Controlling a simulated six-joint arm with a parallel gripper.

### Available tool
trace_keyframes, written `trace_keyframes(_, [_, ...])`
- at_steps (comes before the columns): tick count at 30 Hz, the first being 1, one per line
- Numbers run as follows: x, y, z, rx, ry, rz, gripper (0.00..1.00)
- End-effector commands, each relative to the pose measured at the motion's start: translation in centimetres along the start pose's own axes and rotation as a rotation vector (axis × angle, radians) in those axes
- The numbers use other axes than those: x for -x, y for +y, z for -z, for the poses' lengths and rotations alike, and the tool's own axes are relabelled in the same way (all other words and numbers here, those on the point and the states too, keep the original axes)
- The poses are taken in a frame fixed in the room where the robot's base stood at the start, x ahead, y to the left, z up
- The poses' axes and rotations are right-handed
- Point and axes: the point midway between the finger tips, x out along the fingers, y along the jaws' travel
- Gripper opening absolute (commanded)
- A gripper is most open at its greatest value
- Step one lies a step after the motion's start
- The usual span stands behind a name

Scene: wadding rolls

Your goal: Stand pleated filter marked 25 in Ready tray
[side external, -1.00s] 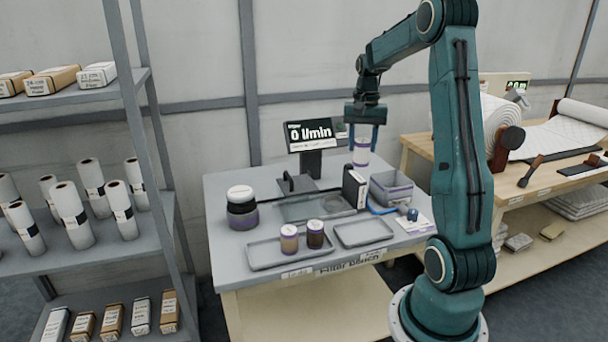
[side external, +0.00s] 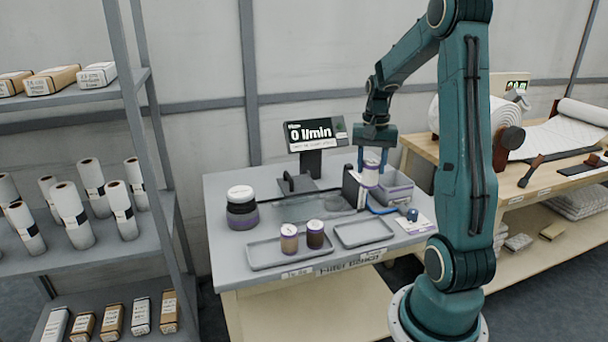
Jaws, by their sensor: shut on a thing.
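My gripper (side external: 372,163) is shut on a white filter with purple bands (side external: 370,175). It holds the filter upright over the back right of the bench, beside a dark upright box and in front of or above a grey bin; I cannot tell whether the filter touches anything. Its number is too small to read. Two shallow grey trays lie along the front of the bench. The left tray (side external: 262,257) holds a tan filter (side external: 289,240) and a dark brown filter (side external: 315,236), both upright. The right tray (side external: 364,234) is empty. I cannot read which tray is Ready.
The dark box (side external: 351,188) and the grey bin (side external: 401,194) stand close to the held filter. A display reading 0 l/min (side external: 316,134) stands behind. A dark round container with a white lid (side external: 241,208) is at the left. A blue knob (side external: 412,214) is at the right.

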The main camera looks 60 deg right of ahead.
Motion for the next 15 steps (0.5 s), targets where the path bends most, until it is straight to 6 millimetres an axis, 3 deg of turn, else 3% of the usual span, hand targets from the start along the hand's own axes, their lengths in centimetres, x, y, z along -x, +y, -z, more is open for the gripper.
trace_keyframes(15, [-9.9,0.0,-0.1,0.000,-0.005,-0.002,0.16])
